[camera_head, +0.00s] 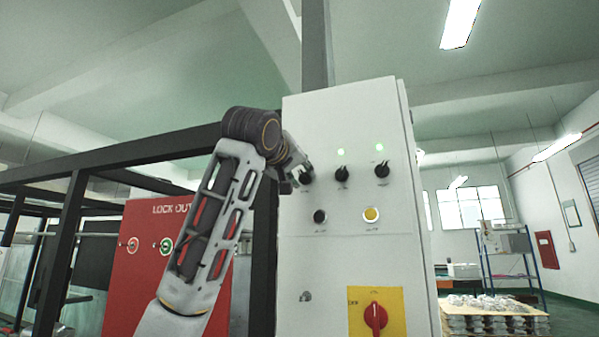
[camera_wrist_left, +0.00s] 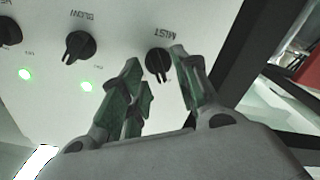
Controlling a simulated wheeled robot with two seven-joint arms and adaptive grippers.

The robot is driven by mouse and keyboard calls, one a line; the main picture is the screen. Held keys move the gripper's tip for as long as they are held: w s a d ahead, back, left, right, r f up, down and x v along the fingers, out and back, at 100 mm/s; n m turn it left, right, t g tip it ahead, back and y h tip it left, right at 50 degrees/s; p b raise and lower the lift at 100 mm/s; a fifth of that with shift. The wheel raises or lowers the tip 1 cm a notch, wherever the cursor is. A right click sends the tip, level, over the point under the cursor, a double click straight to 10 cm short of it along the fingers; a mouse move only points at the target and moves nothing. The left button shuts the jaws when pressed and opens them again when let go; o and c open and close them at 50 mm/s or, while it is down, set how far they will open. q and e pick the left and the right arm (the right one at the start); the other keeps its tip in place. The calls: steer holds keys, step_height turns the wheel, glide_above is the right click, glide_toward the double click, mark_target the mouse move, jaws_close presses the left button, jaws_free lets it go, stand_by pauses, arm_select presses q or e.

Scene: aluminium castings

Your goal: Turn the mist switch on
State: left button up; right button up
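The mist switch (camera_wrist_left: 158,63) is a black rotary knob under the label MIST, upside down in the left wrist view. Its pointer runs nearly straight down there, while the blow knob's (camera_wrist_left: 79,46) leans down-left. In the head view the mist switch (camera_head: 307,176) is the leftmost of the upper knobs on the grey control cabinet (camera_head: 330,250). My left gripper (camera_head: 298,172) is at it, open, with fingers apart on either side of the knob in the left wrist view (camera_wrist_left: 156,74). Contact cannot be told. No mist lamp shows; the gripper may cover it. My right gripper is out of view.
Two green lamps (camera_head: 340,152) glow above the other upper knobs. Below are a black button (camera_head: 320,216), a lit yellow button (camera_head: 371,215) and a red rotary switch (camera_head: 375,316). A red lockout box (camera_head: 125,285) and black frame (camera_head: 70,240) stand left.

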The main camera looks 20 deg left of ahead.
arm_select(q)
steer(key=shift+w, duration=0.5)
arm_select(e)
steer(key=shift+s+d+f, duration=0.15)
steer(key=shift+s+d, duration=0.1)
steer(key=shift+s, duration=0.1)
arm_select(q)
steer(key=shift+c, duration=0.3)
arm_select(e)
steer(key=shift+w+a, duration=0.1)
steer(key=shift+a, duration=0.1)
arm_select(q)
jaws_close()
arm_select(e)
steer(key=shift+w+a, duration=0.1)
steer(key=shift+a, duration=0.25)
